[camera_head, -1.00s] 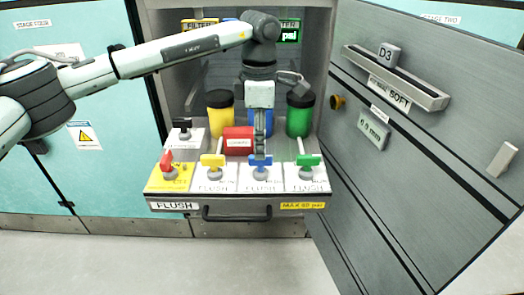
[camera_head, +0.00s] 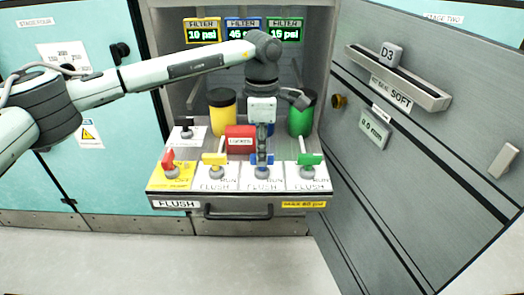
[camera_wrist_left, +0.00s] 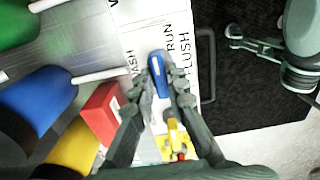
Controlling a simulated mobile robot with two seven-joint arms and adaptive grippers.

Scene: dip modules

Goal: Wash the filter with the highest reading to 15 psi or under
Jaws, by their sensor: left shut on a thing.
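My left gripper (camera_head: 262,153) reaches down from above onto the blue valve handle (camera_wrist_left: 161,74). Its fingers are shut on the handle, one on each side, and hide most of it in the head view. In the left wrist view the handle lies roughly parallel to the drawer front, over a white plate lettered WASH, RUN and FLUSH. The yellow display (camera_head: 202,34) reads 10 psi. The blue display (camera_head: 243,34) reads about 45 psi, its last digit unclear. The green display (camera_head: 285,34) reads 15 psi. The blue canister (camera_wrist_left: 40,98) is mostly hidden behind the gripper in the head view.
Beside the blue handle are a yellow handle (camera_head: 214,158) and a green handle (camera_head: 311,159). A red handle (camera_head: 168,158), black handle (camera_head: 185,121) and red box (camera_head: 240,138) are also close. My right gripper (camera_wrist_left: 250,45) hangs beyond the drawer front. The open door (camera_head: 420,150) bounds the right.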

